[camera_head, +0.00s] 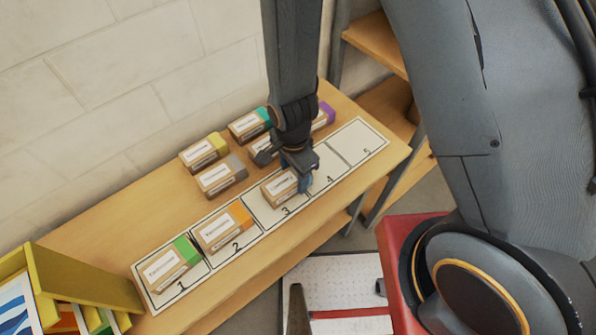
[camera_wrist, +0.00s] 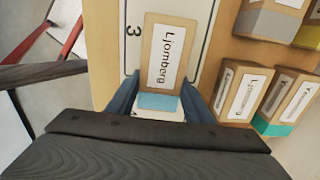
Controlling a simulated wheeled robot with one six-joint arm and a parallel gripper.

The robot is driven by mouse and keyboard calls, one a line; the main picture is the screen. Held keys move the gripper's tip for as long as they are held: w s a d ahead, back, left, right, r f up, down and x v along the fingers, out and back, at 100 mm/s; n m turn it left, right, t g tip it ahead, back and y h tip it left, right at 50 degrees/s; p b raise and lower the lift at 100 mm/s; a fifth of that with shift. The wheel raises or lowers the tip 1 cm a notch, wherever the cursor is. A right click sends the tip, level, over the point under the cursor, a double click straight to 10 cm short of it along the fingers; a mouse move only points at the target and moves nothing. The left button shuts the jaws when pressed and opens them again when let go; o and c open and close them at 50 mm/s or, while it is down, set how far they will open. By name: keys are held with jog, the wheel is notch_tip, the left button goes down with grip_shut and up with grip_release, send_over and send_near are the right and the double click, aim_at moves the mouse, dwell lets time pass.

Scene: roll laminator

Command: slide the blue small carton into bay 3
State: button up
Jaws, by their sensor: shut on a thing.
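The blue small carton is a brown box with a white label and a blue end band; its label shows in the head view (camera_head: 281,187) and reads "Ljornberg" in the wrist view (camera_wrist: 162,55). My gripper (camera_head: 300,172) is shut on the carton's blue end, with one finger on each side in the wrist view (camera_wrist: 160,98). The carton is over bay 3 (camera_head: 288,211) of the white numbered strip, toward its back part. The digit 3 shows beside the carton in the wrist view. Whether its underside touches the strip is unclear.
A green-ended carton (camera_head: 165,268) stands in bay 1 and an orange-ended carton (camera_head: 222,230) in bay 2, close to the left. Bays 4 (camera_head: 330,170) and 5 (camera_head: 362,145) look empty. Several cartons, including a grey-ended one (camera_head: 220,179), stand behind the strip.

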aim_at(282, 184)
jog(key=shift+s+a+p, duration=0.15)
jog(key=shift+s+a, duration=0.45)
jog(key=shift+a, duration=0.25)
jog(key=shift+s+a+p, duration=0.15)
jog(key=shift+s+a, duration=0.4)
jog(key=shift+a, duration=0.25)
jog(key=o, duration=1.7)
jog(key=shift+r+p, duration=0.9)
jog(key=shift+r, duration=2.1)
